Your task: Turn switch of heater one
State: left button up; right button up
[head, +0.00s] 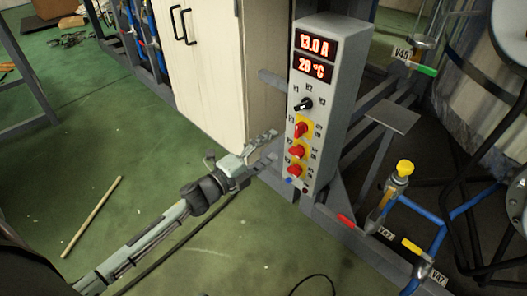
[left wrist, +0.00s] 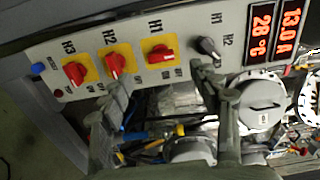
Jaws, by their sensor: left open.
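The grey control box (head: 329,90) stands upright with two lit red displays at its top. Below a black selector knob (head: 303,104) are three red rotary switches on yellow plates. The top one, the H1 switch (head: 301,130), also shows in the left wrist view (left wrist: 160,54). The H2 switch (head: 297,151) and H3 switch (head: 295,170) sit below it. My left gripper (head: 270,149) is open and empty, just left of the box. In the left wrist view its fingertips (left wrist: 161,76) lie apart on either side of H1, with no visible contact. My right gripper is not seen.
A pale cabinet (head: 205,70) stands behind the left gripper. Grey frame bars run beside and below the box. A yellow-capped valve (head: 404,168) and blue pipes stand at the right. A wooden stick (head: 92,216) lies on the open green floor at left.

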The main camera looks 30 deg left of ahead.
pick_arm(q)
jog(key=shift+v, duration=1.15)
